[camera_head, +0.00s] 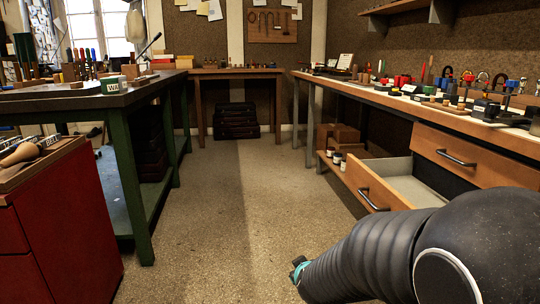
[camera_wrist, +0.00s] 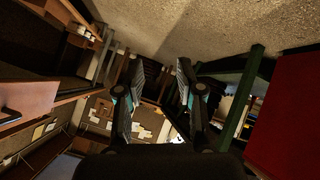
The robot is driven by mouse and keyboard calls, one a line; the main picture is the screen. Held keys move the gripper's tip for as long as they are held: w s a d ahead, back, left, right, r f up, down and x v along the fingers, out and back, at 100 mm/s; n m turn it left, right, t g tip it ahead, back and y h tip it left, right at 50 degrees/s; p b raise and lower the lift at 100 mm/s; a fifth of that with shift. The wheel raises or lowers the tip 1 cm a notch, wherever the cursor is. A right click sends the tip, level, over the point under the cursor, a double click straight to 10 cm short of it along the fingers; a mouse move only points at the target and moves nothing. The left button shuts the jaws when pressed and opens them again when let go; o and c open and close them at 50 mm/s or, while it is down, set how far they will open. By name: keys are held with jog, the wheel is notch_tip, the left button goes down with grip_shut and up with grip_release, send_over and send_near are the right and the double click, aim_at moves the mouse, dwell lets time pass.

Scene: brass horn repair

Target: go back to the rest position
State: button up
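My arm shows at the lower right of the head view, stretched low over the floor in front of an open drawer (camera_head: 385,190). Only a small teal part at its far end shows there, and the fingers are hidden. In the wrist view my gripper (camera_wrist: 155,80) has its two fingers spread apart with nothing between them. The wrist picture is turned, with the floor (camera_wrist: 240,25) at its top. My gripper points into the room and appears clear of the furniture.
A long workbench (camera_head: 460,118) with many small tools runs along the right. A green-legged bench (camera_head: 120,150) and a red cabinet (camera_head: 70,230) stand on the left. Black cases (camera_head: 236,121) are stacked under the back table (camera_head: 235,72). The middle aisle floor (camera_head: 225,190) is clear.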

jog(key=s+d+r+m+g+y+p, duration=0.1)
jog(key=s+r+m+g, duration=0.15)
jog(key=s, duration=0.65)
jog(key=s+r+m+g+p, duration=0.2)
jog(key=s+r+g, duration=0.2)
jog(key=s, duration=0.6)
jog(key=s+d+r+t+p, duration=0.1)
jog(key=s+d+r, duration=0.2)
jog(key=s+r, duration=0.1)
jog(key=s+d+r+m+t+h+p, duration=0.1)
jog(key=s+d+r+p, duration=0.1)
jog(key=r, duration=0.5)
jog(key=s+d, duration=0.1)
jog(key=s, duration=0.1)
jog(key=shift+s+r, duration=0.2)
jog(key=shift+s, duration=0.2)
